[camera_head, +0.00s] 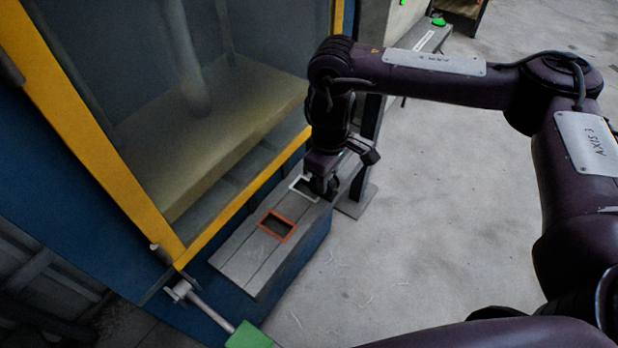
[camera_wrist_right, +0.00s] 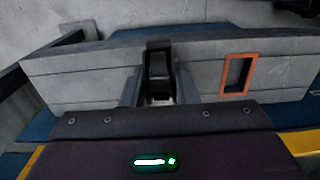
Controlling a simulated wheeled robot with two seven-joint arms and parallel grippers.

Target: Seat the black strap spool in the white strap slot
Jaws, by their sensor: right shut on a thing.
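My right gripper (camera_head: 321,186) points down over the far part of the grey ledge, at the white strap slot (camera_head: 298,187). In the right wrist view its two fingers (camera_wrist_right: 158,88) are shut on the black strap spool (camera_wrist_right: 158,65), which stands between them. The spool is hard to tell from the dark gripper in the head view. The slot's white rim shows to the left of the gripper; the rest is hidden behind it. I cannot tell whether the spool is inside the slot or just above it. My left gripper is not in view.
An orange-rimmed slot (camera_head: 289,237) looks empty, on the nearer part of the grey ledge (camera_head: 245,262). A yellow-framed machine window (camera_head: 110,160) rises along the ledge's left side. A green block (camera_head: 249,337) is at the bottom. Open concrete floor (camera_head: 440,220) lies right.

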